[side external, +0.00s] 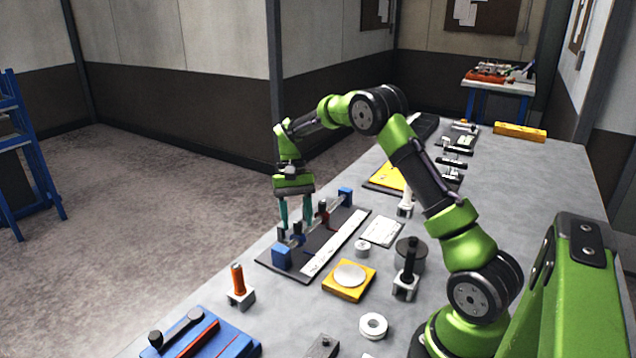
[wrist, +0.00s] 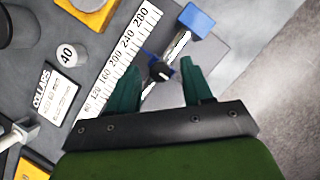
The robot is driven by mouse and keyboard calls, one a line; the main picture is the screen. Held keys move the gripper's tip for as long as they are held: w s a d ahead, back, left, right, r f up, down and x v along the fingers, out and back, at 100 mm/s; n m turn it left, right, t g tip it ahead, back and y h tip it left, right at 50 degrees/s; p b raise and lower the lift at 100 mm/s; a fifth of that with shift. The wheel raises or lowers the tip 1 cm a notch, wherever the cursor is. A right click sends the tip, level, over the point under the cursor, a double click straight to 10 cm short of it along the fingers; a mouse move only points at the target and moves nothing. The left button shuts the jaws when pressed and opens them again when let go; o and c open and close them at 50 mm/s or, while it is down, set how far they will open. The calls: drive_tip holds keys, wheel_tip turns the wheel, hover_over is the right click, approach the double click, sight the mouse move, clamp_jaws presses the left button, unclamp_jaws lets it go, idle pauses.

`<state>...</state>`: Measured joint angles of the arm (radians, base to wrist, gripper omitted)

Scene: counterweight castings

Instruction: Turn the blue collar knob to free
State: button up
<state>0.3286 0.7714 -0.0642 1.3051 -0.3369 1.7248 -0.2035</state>
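A black knob (wrist: 160,72) with a pale mark on its top sits on the small blue collar (wrist: 149,55), which is partly hidden beneath it. The collar is on a metal rail (wrist: 180,43) that runs to a blue end block (wrist: 197,20). My gripper (wrist: 158,70) is open, with one teal finger on each side of the knob and a visible gap to both. In the side view my gripper (side external: 296,224) points straight down over the near half of the rail. The blue collar (side external: 298,229) shows there between the fingers. I cannot read the knob's setting.
A red collar (side external: 323,209) stands farther along the rail. A white numbered scale (side external: 335,243) lies beside the rail on a dark base plate. Blue end blocks (side external: 281,257) rise at both rail ends. A COLLARS card (wrist: 55,92) and a disc marked 40 (wrist: 67,55) lie nearby.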

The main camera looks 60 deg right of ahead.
drive_tip(key=v, duration=1.2)
drive_tip(key=shift+d, duration=0.15)
drive_tip(key=s+a+r+n+t, duration=0.2)
drive_tip(key=s+a+t, duration=0.3)
drive_tip(key=s+a, duration=0.5)
drive_tip(key=s+a+r+n+t+h, duration=0.1)
drive_tip(key=s+a+t, duration=0.4)
drive_tip(key=s+a, duration=0.5)
wheel_tip(320, 180, up, 2)
drive_tip(key=s+n, duration=0.1)
drive_tip(key=s, duration=0.1)
drive_tip(key=shift+s+r+n, duration=0.25)
drive_tip(key=shift+s+n, duration=0.15)
